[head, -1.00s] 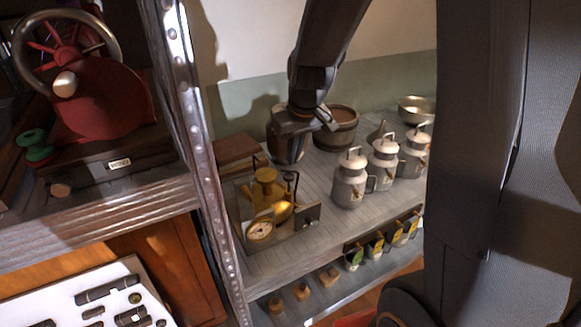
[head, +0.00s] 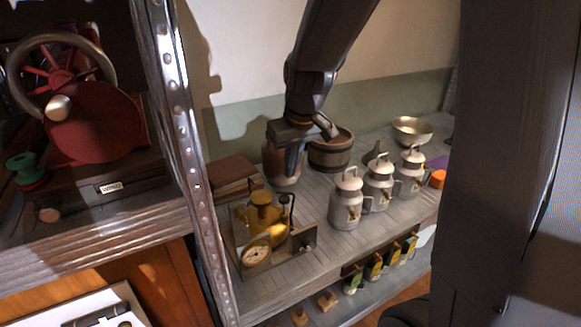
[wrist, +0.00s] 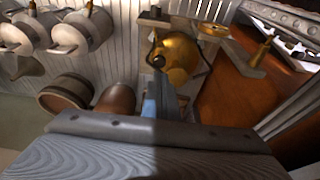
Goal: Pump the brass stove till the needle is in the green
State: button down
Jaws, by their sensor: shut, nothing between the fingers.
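The brass stove (head: 262,218) stands in a metal-edged stand on the grey slatted shelf. Its round white-faced gauge (head: 256,256) is at the front, but the needle is too small to read. A dark knob on a rod (head: 285,199) stands at its right side. My gripper (head: 290,134) is above and behind the stove, apart from it, in front of a copper-brown vessel (head: 283,166). In the wrist view the shut, empty gripper (wrist: 160,94) points toward the brass stove (wrist: 179,60), with a dark knob (wrist: 157,61) just beyond the fingers.
A wooden tub (head: 330,153) stands behind. Several grey milk cans (head: 346,205) line the right, with a metal bowl (head: 412,130) beyond. A metal post (head: 180,110) and a red wheeled machine (head: 95,125) are left. Bare shelf lies between stove and cans.

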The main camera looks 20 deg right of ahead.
jog(key=shift+w, duration=0.1)
jog(key=shift+a+r+b, duration=0.1)
jog(key=shift+r+b, duration=2)
jog(key=shift+b, duration=1.1)
jog(key=shift+f, duration=0.15)
jog(key=p, duration=0.2)
send_over(284, 198)
jog(key=s, duration=0.1)
notch_tip(284, 198, down, 12)
jog(key=shift+r, duration=0.2)
jog(key=shift+f, duration=0.85)
